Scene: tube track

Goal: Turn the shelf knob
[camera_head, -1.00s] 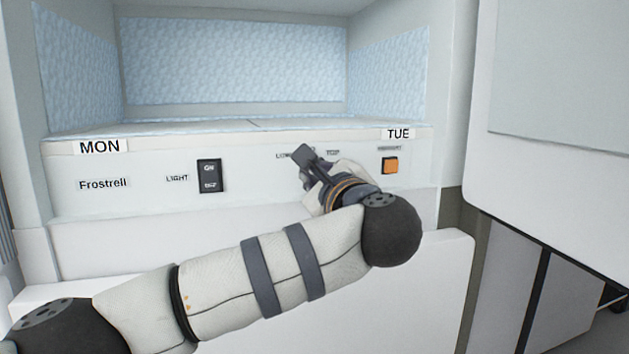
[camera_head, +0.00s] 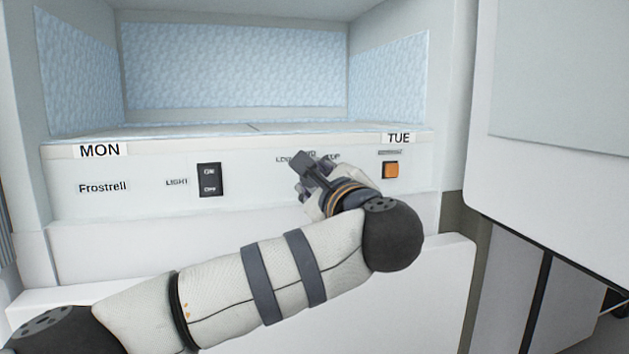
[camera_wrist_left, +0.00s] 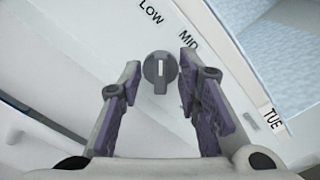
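The shelf knob (camera_wrist_left: 157,72) is a dark grey round dial with a raised grip and a white mark, on the white panel below the shelf. In the left wrist view it sits between the two fingertips of my left gripper (camera_wrist_left: 159,82), with a gap on both sides. The gripper is open. LOW and MID labels are printed beside the knob. In the head view my left gripper (camera_head: 308,172) is in front of the panel and hides the knob. My right gripper is in neither view.
A black light switch (camera_head: 210,179) is left of the gripper and an orange button (camera_head: 391,170) is to its right. The open shelf (camera_head: 235,65) above is empty where visible. A white panel (camera_head: 560,130) stands at the right.

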